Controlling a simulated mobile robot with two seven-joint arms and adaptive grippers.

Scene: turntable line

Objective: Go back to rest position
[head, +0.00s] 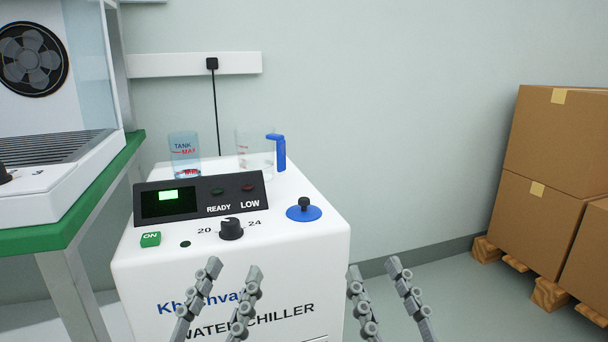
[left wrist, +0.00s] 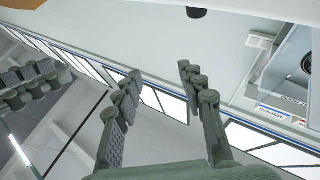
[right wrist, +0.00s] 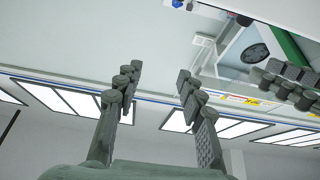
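My left gripper (head: 231,270) is in front of the water chiller (head: 320,245) in the head view, fingers pointing up and apart, with nothing between them. My right gripper (head: 376,268) is just to its right, by the chiller's front right edge, also open and empty. The left wrist view shows the left fingers (left wrist: 157,78) spread against the wall and ceiling. The right wrist view shows the right fingers (right wrist: 158,78) spread the same way. Neither gripper holds anything.
A green-edged bench (head: 50,238) is at left. Cardboard boxes (head: 555,140) on pallets are at right. Floor between is clear.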

